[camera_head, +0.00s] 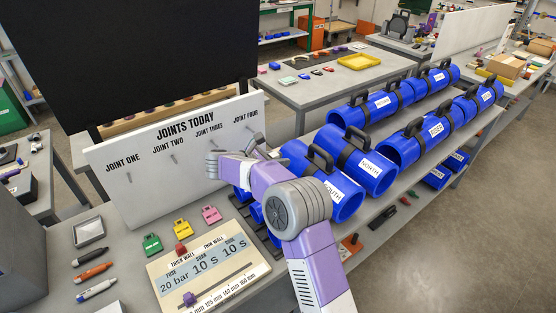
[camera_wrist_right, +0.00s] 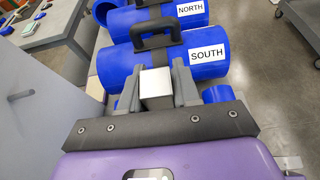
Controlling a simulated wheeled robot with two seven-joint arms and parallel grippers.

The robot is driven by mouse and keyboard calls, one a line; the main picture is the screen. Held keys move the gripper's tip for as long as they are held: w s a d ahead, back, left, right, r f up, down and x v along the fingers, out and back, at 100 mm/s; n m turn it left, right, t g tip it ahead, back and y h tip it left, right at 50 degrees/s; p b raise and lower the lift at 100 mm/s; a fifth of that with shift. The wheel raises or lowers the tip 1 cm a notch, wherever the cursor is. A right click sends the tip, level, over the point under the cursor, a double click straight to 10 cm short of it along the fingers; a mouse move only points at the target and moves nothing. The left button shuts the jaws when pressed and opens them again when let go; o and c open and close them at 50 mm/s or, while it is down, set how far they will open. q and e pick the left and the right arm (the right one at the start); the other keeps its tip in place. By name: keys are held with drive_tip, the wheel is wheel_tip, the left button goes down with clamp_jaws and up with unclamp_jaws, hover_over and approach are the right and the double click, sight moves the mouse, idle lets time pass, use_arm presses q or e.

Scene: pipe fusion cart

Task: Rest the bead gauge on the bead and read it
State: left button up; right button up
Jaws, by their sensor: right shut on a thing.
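My right gripper (camera_head: 254,144) is over the near end of the pipe rack, in front of the board. In the right wrist view its grey fingers (camera_wrist_right: 156,92) are shut on a small silver-white block (camera_wrist_right: 156,82), which I take to be the bead gauge. Beyond it is the blue pipe labelled SOUTH (camera_head: 312,194), also in the wrist view (camera_wrist_right: 225,62), with a black handle. The blue pipe labelled NORTH (camera_head: 373,183) lies behind that one. I cannot make out a bead, or whether the block touches the pipe. My left gripper is not in view.
A white board headed JOINTS TODAY (camera_head: 180,165) stands left of the gripper. A settings panel (camera_head: 215,262), coloured tags (camera_head: 182,228) and markers (camera_head: 92,271) lie on the near bench. More blue pipes (camera_head: 405,148) fill the rack.

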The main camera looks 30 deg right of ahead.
drive_tip(key=shift+f+b, duration=0.4)
idle(2.0)
drive_tip(key=shift+r, duration=0.1)
drive_tip(key=shift+r+p, duration=1.6)
drive_tip(key=shift+r, duration=1.95)
drive_tip(key=shift+f, duration=0.1)
